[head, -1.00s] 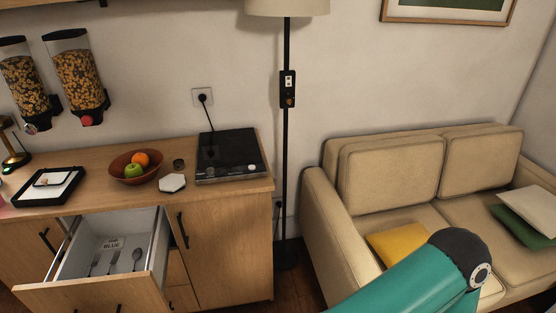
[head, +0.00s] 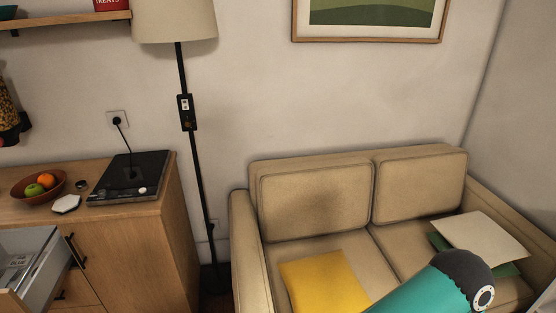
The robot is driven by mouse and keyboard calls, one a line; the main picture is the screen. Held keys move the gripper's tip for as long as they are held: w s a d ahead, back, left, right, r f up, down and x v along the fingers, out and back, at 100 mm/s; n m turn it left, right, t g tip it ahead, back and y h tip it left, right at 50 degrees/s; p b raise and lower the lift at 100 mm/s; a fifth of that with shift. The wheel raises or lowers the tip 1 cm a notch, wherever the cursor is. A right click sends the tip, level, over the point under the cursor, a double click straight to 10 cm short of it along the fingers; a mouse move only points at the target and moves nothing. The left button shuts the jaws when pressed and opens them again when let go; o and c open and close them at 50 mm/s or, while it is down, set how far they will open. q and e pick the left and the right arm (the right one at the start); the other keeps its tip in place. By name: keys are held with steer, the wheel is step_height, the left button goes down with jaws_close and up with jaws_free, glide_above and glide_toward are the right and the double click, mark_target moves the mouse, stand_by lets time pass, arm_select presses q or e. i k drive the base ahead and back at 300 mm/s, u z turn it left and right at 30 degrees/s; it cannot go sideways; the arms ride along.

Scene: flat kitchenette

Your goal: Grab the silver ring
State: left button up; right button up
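I cannot make out a silver ring in the head view. A white hexagonal coaster (head: 66,204) lies on the wooden counter (head: 130,214), with a small dark round object (head: 82,185) just behind it. The open drawer (head: 40,262) is cut off at the left edge, and most of its inside is out of view. A teal link of my arm shows at the lower right, in front of the sofa. Neither of my grippers is in view.
A beige sofa (head: 315,200) with a yellow cushion (head: 322,283) and a pale cushion (head: 482,236) fills the right. A floor lamp (head: 185,85) stands between it and the counter. A fruit bowl (head: 38,190) and a black hotplate (head: 128,178) are on the counter.

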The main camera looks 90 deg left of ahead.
mark_target(82, 186)
steer(key=z, duration=0.3)
steer(key=i, duration=0.55)
steer(key=u, duration=1.35)
steer(key=i, duration=0.15)
steer(key=u, duration=1.95)
steer(key=i, duration=0.25)
steer(key=u, duration=1.9)
steer(key=k, duration=0.55)
steer(key=u, duration=0.4)
steer(key=i, duration=1.6)
steer(key=z, duration=0.45)
